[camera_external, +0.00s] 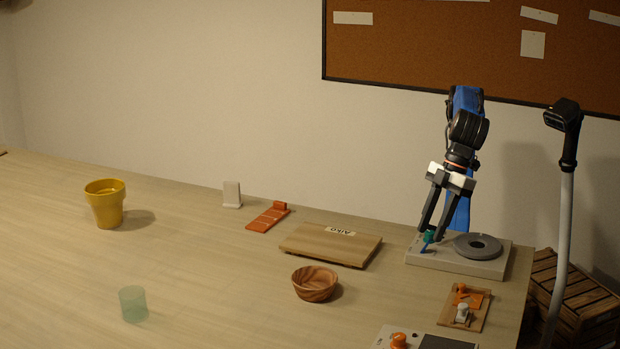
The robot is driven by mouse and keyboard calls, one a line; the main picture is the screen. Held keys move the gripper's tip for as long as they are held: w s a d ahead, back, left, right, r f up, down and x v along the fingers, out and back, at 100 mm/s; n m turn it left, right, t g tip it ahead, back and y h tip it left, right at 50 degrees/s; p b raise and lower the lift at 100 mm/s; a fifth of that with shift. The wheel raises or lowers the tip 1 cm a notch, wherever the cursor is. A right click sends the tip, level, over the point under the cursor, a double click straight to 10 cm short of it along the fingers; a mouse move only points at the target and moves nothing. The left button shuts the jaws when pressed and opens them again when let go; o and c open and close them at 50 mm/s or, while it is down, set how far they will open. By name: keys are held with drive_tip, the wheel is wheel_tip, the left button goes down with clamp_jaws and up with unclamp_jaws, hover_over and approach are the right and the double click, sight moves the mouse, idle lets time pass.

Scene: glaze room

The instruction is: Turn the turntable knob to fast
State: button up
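The turntable (463,267) is a pale flat box at the back right of the table, with a grey round disc (478,246) on its right part. A small teal knob (428,237) with a blue part at its lower left sits on the box's left part. My gripper (430,233) reaches down from above, with its two dark fingers on either side of the knob. The fingertips are at the knob's height; whether they press on it is too small to tell. The speed marks around the knob cannot be read.
A wooden board (331,245) lies left of the turntable, with a wooden bowl (315,284) in front. A small board with orange and white parts (450,312) and a panel with an orange knob (398,341) are nearer. A lamp-like stand (566,200) rises at right.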

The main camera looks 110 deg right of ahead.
drive_tip(key=v, duration=1.7)
drive_tip(key=shift+r, duration=0.2)
drive_tip(key=shift+s, duration=0.1)
drive_tip(key=w+d+f, duration=0.4)
drive_tip(key=d+f, duration=1.4)
drive_tip(key=s+d+f+m, duration=0.1)
drive_tip(key=s+d+f, duration=0.2)
drive_tip(key=d+f, duration=0.3)
drive_tip(key=s+d+f+m, duration=0.1)
drive_tip(key=s+d+f, duration=0.2)
drive_tip(key=d+f, duration=0.4)
wheel_tip(320, 180, down, 8)
drive_tip(key=shift+s+f+h, duration=0.15)
drive_tip(key=shift+f+h, duration=0.05)
drive_tip(key=shift+h, duration=0.2)
idle(0.5)
